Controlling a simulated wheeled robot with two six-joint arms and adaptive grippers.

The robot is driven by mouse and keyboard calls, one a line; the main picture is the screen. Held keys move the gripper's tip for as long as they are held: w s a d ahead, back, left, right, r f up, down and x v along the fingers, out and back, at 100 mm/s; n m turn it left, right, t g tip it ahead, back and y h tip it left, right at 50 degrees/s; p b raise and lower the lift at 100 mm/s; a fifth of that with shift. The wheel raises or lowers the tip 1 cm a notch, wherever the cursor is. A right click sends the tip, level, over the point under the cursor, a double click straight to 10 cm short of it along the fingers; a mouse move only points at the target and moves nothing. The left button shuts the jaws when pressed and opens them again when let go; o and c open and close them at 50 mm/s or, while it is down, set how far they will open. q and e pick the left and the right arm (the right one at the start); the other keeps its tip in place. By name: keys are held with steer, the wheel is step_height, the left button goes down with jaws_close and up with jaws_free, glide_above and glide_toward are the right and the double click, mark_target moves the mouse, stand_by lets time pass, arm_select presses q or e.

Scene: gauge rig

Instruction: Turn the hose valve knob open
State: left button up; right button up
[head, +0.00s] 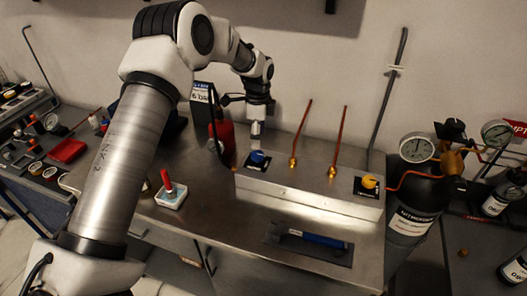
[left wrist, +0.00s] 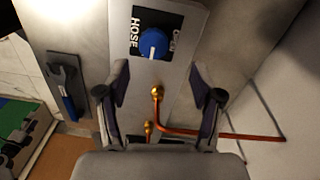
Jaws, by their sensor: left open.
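The hose valve knob (head: 257,157) is a blue round knob on a black plate at the left end of the metal box. In the left wrist view the blue knob (left wrist: 153,42) has a white pointer mark toward the bottom of the picture, and its plate reads "HOSE". My left gripper (head: 256,132) is above the knob in the head view. In the left wrist view its fingers (left wrist: 158,75) are spread apart and empty, with the knob beyond their tips and not between them. My right gripper is in neither view.
The metal box (head: 310,195) also carries a yellow knob (head: 370,181) at its right end and two copper pipes (head: 300,130) behind. A blue-handled tool (head: 318,240) lies in front. A red-handled block (head: 171,194) stands at left. Gauges and a black cylinder (head: 415,210) stand at right.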

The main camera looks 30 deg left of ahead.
mark_target(257, 154)
arm_select(q)
steer(key=f, duration=0.1)
steer(key=s+f+p, duration=0.1)
steer(key=f, duration=0.1)
steer(key=shift+s+f, duration=0.25)
steer(key=shift+f, duration=0.15)
steer(key=shift+w+f+p, duration=0.15)
steer(key=shift+f+p, duration=0.05)
steer(key=shift+f, duration=0.4)
steer(key=shift+w+f+p, duration=0.15)
steer(key=shift+f+p, duration=0.05)
steer(key=shift+f, duration=0.35)
steer(key=shift+w+f, duration=0.15)
steer(key=shift+f, duration=0.05)
steer(key=shift+r, duration=0.1)
steer(key=shift+c, duration=0.6)
steer(key=shift+s, duration=0.25)
steer(key=c, duration=1)
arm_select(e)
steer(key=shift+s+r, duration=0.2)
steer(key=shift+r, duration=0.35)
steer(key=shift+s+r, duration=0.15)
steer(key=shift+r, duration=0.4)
